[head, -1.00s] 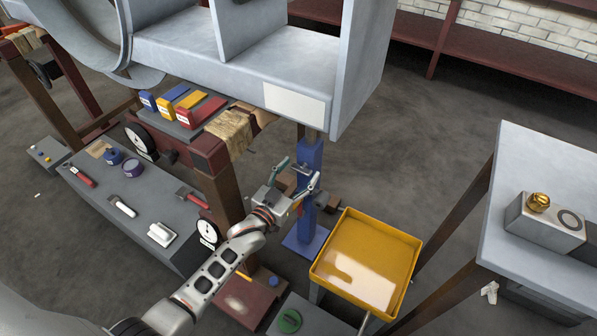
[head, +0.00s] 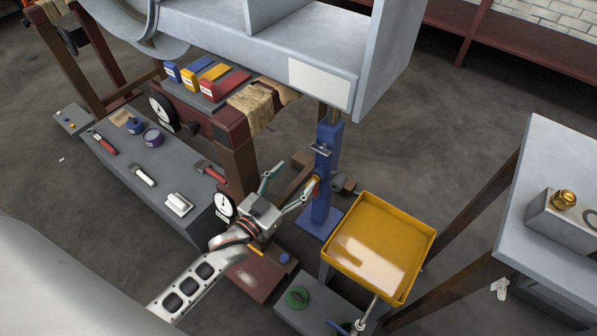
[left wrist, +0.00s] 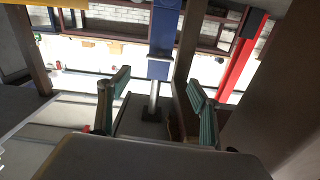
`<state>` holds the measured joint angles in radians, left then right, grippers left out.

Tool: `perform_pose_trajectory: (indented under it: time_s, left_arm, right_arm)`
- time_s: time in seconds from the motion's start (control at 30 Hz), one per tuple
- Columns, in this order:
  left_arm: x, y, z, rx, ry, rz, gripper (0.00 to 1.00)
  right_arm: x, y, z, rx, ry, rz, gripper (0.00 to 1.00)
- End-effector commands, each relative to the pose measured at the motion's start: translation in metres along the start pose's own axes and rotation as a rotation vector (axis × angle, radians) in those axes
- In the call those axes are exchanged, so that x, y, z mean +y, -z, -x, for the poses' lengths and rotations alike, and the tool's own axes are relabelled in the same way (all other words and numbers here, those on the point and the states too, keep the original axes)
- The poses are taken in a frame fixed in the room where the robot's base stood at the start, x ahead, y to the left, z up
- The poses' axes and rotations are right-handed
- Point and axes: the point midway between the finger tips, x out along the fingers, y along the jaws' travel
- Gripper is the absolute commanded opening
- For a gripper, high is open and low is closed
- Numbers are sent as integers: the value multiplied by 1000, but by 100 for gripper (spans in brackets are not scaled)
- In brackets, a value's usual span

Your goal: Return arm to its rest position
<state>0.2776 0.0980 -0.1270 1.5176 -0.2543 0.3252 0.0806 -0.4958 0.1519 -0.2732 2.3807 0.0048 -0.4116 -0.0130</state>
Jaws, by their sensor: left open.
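My left gripper (head: 287,188) is open, with its two teal-padded fingers spread apart. Nothing shows between the fingers. It is just left of the blue upright post (head: 325,165), and its right fingertip overlaps the post in the head view; I cannot tell whether they touch. A small orange part (head: 315,184) shows at the post beside that fingertip. In the left wrist view the open fingers (left wrist: 158,82) frame a blue post and a metal rod in the background. My left arm reaches in from the bottom left. My right gripper is not in view.
A yellow tray (head: 427,240) stands right of the post. A grey table (head: 560,160) with a brass fitting (head: 564,199) is at the right. Dark floor is clear behind the tray.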

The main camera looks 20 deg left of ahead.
Motion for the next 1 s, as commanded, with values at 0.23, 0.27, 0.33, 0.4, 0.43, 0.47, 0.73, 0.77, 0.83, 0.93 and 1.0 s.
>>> perform_pose_trajectory:
  time_s: [0.23, 0.27, 0.33, 0.4, 0.43, 0.47, 0.73, 0.77, 0.83, 0.93, 1.0]
  left_arm:
    - [0, 0, 0, 0, 0, 0, 64]
    - [0, 0, 0, 0, 0, 0, 64]
    - [0, 0, 0, 0, 0, 0, 64]
    - [0, 0, 0, 0, 0, 0, 64]
    - [0, 0, 0, 0, 0, 0, 64]
    - [0, 0, 0, 0, 0, 0, 64]
    - [20, 17, 38, -43, -28, -65, 64]
    - [25, 22, 48, -55, -37, -84, 64]
    - [40, 37, 75, -86, -60, -126, 64]
    - [62, 62, 115, -133, -99, -181, 64]
    - [75, 80, 140, -162, -125, -213, 64]
  right_arm:
    - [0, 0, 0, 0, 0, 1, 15]
    - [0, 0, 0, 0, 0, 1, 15]
    - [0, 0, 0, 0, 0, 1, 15]
    - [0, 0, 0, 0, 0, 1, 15]
    - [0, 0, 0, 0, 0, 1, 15]
    - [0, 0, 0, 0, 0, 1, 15]
    - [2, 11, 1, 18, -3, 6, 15]
    - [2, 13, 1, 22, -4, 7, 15]
    - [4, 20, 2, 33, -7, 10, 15]
    - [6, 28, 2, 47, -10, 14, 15]
    - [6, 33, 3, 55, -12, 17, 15]
